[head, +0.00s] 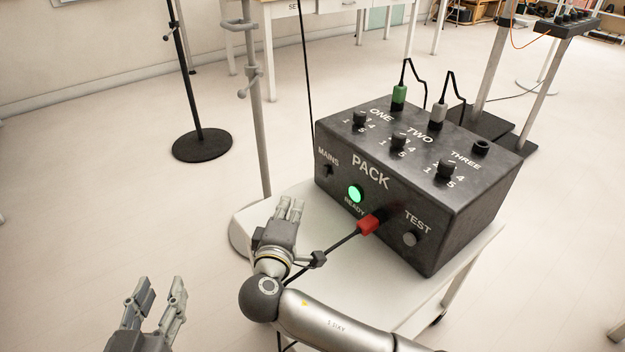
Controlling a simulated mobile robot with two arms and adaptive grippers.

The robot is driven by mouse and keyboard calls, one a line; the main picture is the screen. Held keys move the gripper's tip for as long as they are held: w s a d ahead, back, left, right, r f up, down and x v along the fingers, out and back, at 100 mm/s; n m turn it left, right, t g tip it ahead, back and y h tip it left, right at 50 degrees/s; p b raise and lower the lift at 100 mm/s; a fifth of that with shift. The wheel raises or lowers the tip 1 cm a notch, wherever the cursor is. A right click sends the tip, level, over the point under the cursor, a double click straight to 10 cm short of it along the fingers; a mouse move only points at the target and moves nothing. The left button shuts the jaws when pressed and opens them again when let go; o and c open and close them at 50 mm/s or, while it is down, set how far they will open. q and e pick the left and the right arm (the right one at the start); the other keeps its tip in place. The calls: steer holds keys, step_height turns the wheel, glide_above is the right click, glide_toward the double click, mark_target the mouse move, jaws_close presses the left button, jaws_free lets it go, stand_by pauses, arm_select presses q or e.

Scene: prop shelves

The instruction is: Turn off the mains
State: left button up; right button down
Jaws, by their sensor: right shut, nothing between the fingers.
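The dark pack box (455,215) stands on a small white trolley. Its mains switch (328,170) is a small black lever under the MAINS label at the left of the front face; I cannot tell its position. The ready light (356,194) glows green. My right gripper (291,208) is shut and empty, in front of the box, below and left of the switch, and apart from it in the picture. My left gripper (160,292) is open and empty at the lower left, away from the box.
A red plug (371,222) with a black cable sits in the front face, close to my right arm. A test button (410,239) is to its right. Green (399,95) and grey (437,116) plugs stand on top.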

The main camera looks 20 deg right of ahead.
mark_target(326, 171)
steer(key=b+x, duration=0.2)
steer(key=x, duration=0.6)
steer(key=shift+w+d+f+b, duration=0.1)
steer(key=shift+w+d+b, duration=0.1)
steer(key=shift+w+b, duration=0.1)
steer(key=d, duration=0.1)
steer(key=w+d, duration=0.1)
steer(key=w+d+b, duration=0.1)
steer(key=shift+w+d+f, duration=0.15)
steer(key=shift+d+f, duration=0.1)
steer(key=shift+f, duration=0.05)
arm_select(q)
steer(key=s+r+t+h, duration=0.3)
steer(key=s+r+t, duration=0.2)
steer(key=r+t, duration=0.5)
steer(key=shift+d+r+h, duration=0.3)
steer(key=shift+d+r, duration=0.15)
steer(key=shift+r, duration=2.3)
arm_select(e)
steer(key=shift+w+d, duration=0.15)
steer(key=shift+d, duration=0.25)
